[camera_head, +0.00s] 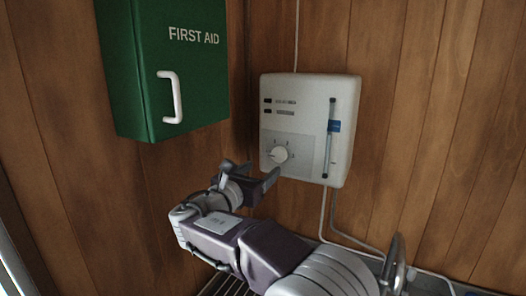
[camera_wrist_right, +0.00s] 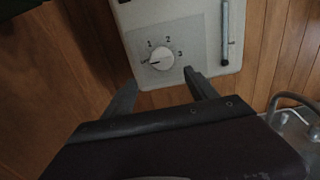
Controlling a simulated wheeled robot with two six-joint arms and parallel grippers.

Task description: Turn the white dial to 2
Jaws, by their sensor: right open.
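The white dial (camera_head: 278,154) sits at the lower left of a white wall unit (camera_head: 346,150). In the right wrist view the dial (camera_wrist_right: 161,59) has the marks 1, 2 and 3 around it, and its dark pointer line points left, below the 1, toward a small mark too small to read. My right gripper (camera_head: 254,177) is open and empty, just in front of and below left of the dial. In the right wrist view its two fingers (camera_wrist_right: 158,92) are spread below the dial and apart from it. My left gripper is not in view.
A green first aid cabinet (camera_head: 170,60) with a white handle hangs at the left, above my right arm. The unit also carries a vertical slider with a blue knob (camera_head: 334,126). A metal tap (camera_head: 394,262) stands at the lower right. Cables run below the unit.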

